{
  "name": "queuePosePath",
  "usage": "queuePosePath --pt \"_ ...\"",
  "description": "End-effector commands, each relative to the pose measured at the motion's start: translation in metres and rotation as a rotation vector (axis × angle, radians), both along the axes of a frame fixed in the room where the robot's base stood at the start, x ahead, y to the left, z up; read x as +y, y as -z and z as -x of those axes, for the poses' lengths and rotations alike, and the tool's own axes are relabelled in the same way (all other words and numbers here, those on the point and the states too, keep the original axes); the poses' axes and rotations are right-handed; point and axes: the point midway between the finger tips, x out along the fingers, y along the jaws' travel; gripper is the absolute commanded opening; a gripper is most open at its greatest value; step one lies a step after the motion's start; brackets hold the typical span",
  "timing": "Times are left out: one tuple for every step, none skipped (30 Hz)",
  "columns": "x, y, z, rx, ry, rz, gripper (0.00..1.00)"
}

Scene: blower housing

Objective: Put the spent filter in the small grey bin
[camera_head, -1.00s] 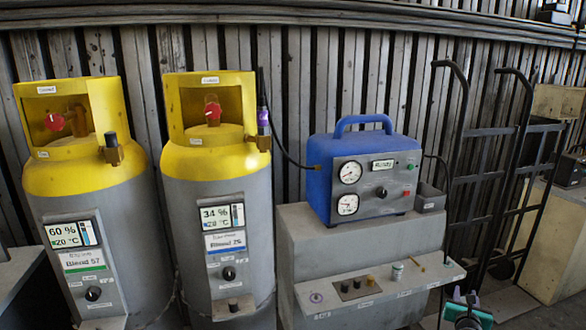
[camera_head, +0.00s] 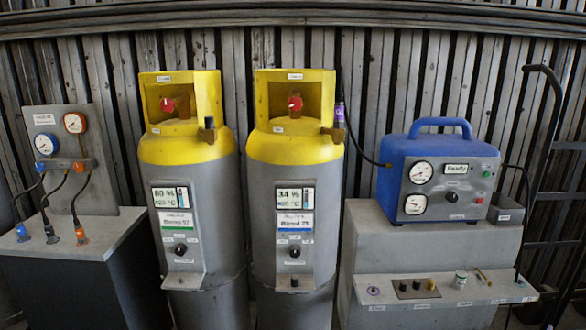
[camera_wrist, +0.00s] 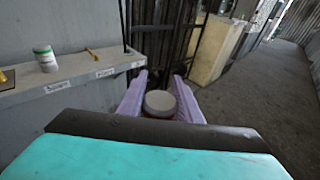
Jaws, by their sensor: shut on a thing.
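My gripper (camera_wrist: 160,100) shows in the wrist view, with its pale purple fingers shut on a round, pale grey cylinder, which I take to be the spent filter (camera_wrist: 160,103). Its top faces the camera and its lower part is hidden. It is held in the air, to the right of the shelf end. A small grey bin (camera_head: 508,212), open at the top, stands right of the blue machine in the head view. Its inside is mostly hidden. The gripper cannot be made out clearly in the head view.
The blue machine (camera_head: 438,178) sits on a grey block with a low front shelf (camera_head: 420,297). A white-green pot (camera_head: 460,280) and several small parts stand on that shelf. Two yellow-topped cylinders (camera_head: 187,150) (camera_head: 291,150) stand to the left. A dark hand truck (camera_head: 550,170) is at the right.

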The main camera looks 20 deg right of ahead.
Motion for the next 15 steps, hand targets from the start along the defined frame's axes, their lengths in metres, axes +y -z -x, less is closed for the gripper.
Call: queuePosePath --pt "0.001 -0.001 -0.002 0.0 -0.004 0.001 0.05" --pt "0.002 -0.002 -0.005 0.0 -0.011 0.001 0.05" --pt "0.003 -0.003 -0.008 -0.001 -0.017 0.002 0.05" --pt "0.003 -0.004 -0.01 0.0 -0.022 0.001 0.05" --pt "0.004 -0.005 -0.011 0.0 -0.026 0.001 0.05" --pt "0.005 -0.006 -0.014 0.0 -0.032 0.002 0.05" --pt "0.005 -0.007 -0.016 0.0 -0.037 0.002 0.05" --pt "0.006 -0.007 -0.018 0.0 -0.043 0.001 0.05" --pt "0.008 -0.008 -0.021 0.0 -0.049 0.001 0.05" --pt "0.009 -0.009 -0.023 0.0 -0.056 0.001 0.05" --pt "0.011 -0.011 -0.028 0.0 -0.066 0.002 0.05" --pt "0.013 -0.012 -0.034 -0.001 -0.079 0.002 0.05" --pt "0.015 -0.013 -0.038 0.001 -0.088 0.002 0.05" --pt "0.017 -0.014 -0.042 0.0 -0.097 0.001 0.05" --pt "0.02 -0.016 -0.047 0.001 -0.109 0.001 0.05"
